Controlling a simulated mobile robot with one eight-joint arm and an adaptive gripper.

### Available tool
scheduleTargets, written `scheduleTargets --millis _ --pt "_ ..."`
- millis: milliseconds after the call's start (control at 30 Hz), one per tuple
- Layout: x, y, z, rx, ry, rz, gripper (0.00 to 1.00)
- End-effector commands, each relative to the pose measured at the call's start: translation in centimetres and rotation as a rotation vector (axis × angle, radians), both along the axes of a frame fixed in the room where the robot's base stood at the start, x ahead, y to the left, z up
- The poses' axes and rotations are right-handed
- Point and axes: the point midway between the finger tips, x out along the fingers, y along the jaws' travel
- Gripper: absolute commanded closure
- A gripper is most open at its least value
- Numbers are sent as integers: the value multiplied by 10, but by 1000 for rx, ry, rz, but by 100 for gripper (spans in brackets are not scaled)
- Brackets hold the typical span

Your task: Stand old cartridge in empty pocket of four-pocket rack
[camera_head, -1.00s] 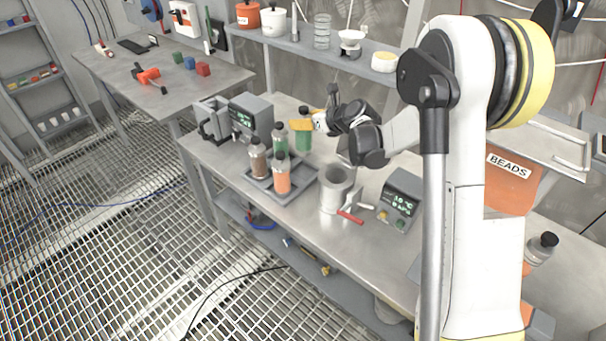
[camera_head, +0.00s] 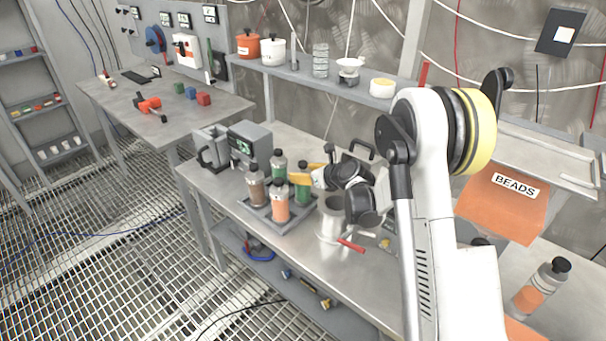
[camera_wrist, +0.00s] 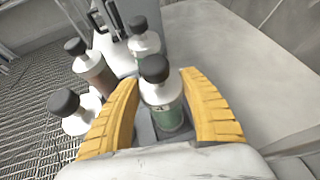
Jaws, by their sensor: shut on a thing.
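The four-pocket rack (camera_head: 250,215) is a grey tray on the steel bench. Brown (camera_head: 255,188), orange (camera_head: 280,205) and back green (camera_head: 278,165) cartridges stand in it, all dark-capped. My gripper (camera_head: 301,177) has its yellow fingers around another green cartridge (camera_head: 303,192), upright at the rack's right-hand pocket. In the wrist view this held green cartridge (camera_wrist: 165,100) is between the two fingers of my gripper (camera_wrist: 160,82), close to the grey rack surface. Its base is partly hidden, so I cannot tell whether it rests fully on the pocket floor.
A metal cup (camera_head: 331,217) and a red-handled tool (camera_head: 351,246) are right of the rack. A grey device with a display (camera_head: 250,142) stands behind left. An orange-filled bottle (camera_head: 541,287) stands far right, near the orange BEADS bin (camera_head: 502,205). A shelf (camera_head: 340,86) runs above the bench.

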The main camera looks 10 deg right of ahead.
Motion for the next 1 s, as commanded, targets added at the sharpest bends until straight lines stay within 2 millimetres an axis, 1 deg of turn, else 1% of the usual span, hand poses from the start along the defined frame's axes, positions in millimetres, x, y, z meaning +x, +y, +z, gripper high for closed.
scheduleTargets --millis 100,133,167,200,467,567,833,1000 --pt "0 0 -5 0 0 0 90" --pt "0 0 -4 0 0 0 40" --pt "0 0 -3 0 0 0 30" --pt "0 0 -3 0 0 0 28" --pt "0 0 -2 0 0 0 28" --pt "0 0 3 0 0 0 28" --pt "-39 -18 26 1 1 -2 28" --pt "-56 -26 36 -2 0 0 28"
